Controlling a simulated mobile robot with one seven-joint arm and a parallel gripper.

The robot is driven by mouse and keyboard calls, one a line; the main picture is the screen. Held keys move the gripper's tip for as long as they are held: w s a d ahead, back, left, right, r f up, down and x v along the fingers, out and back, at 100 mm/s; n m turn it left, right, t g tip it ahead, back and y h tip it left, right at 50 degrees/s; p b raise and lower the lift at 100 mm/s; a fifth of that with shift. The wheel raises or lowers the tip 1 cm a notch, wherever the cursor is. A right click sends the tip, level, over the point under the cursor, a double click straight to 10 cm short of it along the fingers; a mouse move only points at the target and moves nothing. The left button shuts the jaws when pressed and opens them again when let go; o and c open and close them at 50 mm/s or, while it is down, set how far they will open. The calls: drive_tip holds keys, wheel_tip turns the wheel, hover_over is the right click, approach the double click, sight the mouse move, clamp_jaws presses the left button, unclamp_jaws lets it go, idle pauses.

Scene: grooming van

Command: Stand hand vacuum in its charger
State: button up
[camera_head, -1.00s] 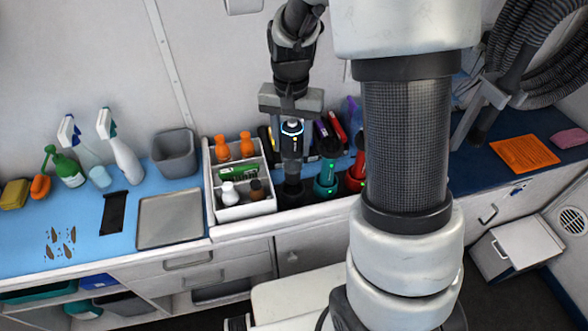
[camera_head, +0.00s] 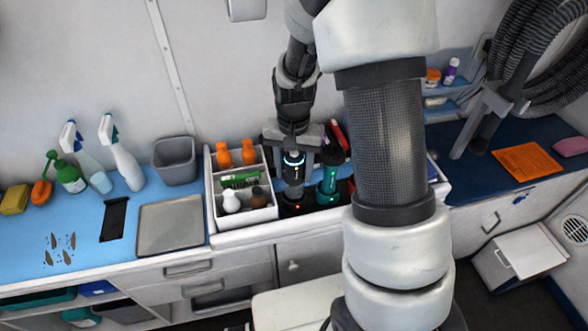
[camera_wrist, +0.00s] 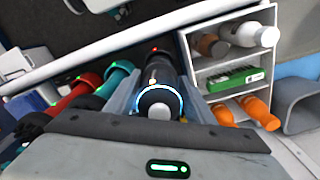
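The hand vacuum (camera_head: 293,168) is dark grey and black with a lit ring at its top. It stands upright in my gripper (camera_head: 296,158), whose fingers lie on both sides of it. In the wrist view the vacuum (camera_wrist: 158,85) is between the fingers of my gripper (camera_wrist: 162,80), shut on its body. Its lower end is at the black charger (camera_head: 297,209), where a red light shows. Whether it is fully seated there is hidden. A teal vacuum (camera_head: 329,178) stands just to the right with a green light at its base.
A white caddy (camera_head: 246,215) with orange bottles and other bottles stands close on the left. A red vacuum (camera_wrist: 85,83) stands beyond the teal one. A grey tray (camera_head: 170,224), a grey bin (camera_head: 175,161) and spray bottles are farther left. The wall is close behind.

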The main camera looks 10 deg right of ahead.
drive_tip(key=shift+o, duration=1.3)
